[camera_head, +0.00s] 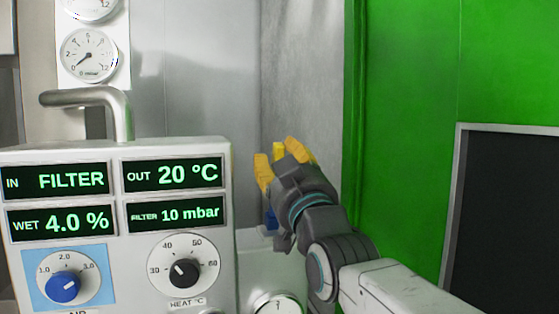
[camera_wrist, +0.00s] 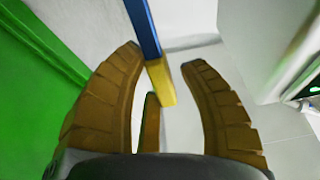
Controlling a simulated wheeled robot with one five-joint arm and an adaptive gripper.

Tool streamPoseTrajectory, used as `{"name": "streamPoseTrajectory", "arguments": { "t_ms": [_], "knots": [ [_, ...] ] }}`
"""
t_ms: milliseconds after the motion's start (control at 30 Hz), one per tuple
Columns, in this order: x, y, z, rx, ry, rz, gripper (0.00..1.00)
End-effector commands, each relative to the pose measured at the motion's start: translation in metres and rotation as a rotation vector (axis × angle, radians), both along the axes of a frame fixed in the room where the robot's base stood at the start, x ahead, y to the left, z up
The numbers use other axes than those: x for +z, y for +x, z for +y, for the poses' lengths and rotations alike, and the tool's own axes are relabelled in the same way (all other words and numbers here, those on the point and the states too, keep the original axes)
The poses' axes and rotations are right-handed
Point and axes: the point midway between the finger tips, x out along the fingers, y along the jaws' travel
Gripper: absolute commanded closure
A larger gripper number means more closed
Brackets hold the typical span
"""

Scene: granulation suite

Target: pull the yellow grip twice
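The yellow grip (camera_head: 278,149) shows between the two orange-yellow fingers of my gripper (camera_head: 276,152) in the head view. A bit of blue (camera_head: 270,218) shows below my gripper, partly hidden by it. In the wrist view the yellow grip (camera_wrist: 161,82) is the end of a blue bar (camera_wrist: 143,28) that comes in from the top. My gripper (camera_wrist: 163,58) is open there, with one finger on each side of the grip and gaps to both. A narrow olive-yellow strip (camera_wrist: 150,122) stands below the grip, its lower end hidden by my gripper's body.
A white control panel (camera_head: 115,150) with displays and knobs stands on the left, with a bent grey pipe (camera_head: 85,97) behind it. A gauge (camera_head: 88,54) hangs on the wall above. A green wall (camera_head: 410,90) with a dark panel (camera_head: 505,210) is on the right.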

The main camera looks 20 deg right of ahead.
Motion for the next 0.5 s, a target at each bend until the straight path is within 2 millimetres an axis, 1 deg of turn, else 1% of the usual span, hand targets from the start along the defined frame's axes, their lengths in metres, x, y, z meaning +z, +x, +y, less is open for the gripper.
{"name": "streamPoseTrajectory", "arguments": {
  "t_ms": [33, 233, 500],
  "knots": [
    [0.0001, 0.0000, 0.0007, 0.002, 0.000, 0.000, 0.71],
    [0.0003, -0.0001, 0.0013, 0.003, 0.000, -0.001, 0.89],
    [-0.0004, -0.0011, 0.0020, 0.004, 0.001, -0.002, 0.91]
  ]
}}
